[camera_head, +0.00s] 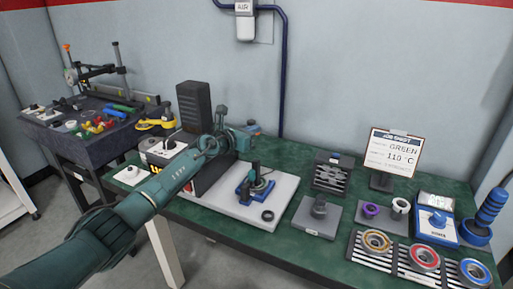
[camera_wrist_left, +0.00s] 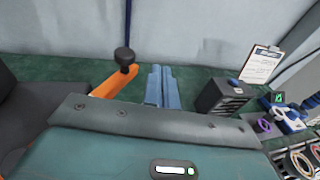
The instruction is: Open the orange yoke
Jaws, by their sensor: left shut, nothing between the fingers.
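The orange yoke (camera_wrist_left: 112,84) shows in the left wrist view as an orange arm with a black knob (camera_wrist_left: 125,57) at its raised end. My left gripper's blue-grey fingers (camera_wrist_left: 161,70) are shut together and empty, just right of the yoke. From this view I cannot tell whether they touch it. In the head view my left gripper (camera_head: 250,131) is over the back of the bench, beside the black machine, and my arm hides most of the yoke. A small orange bit shows by the fingertips. My right gripper is not in view.
A pale plate (camera_head: 272,208) holds a blue fixture (camera_head: 252,190) in front of the gripper. A tall black box (camera_head: 194,107) stands behind my arm. A black slotted block (camera_head: 332,172), a sign (camera_head: 393,152) and several ring trays stand to the right on the green bench.

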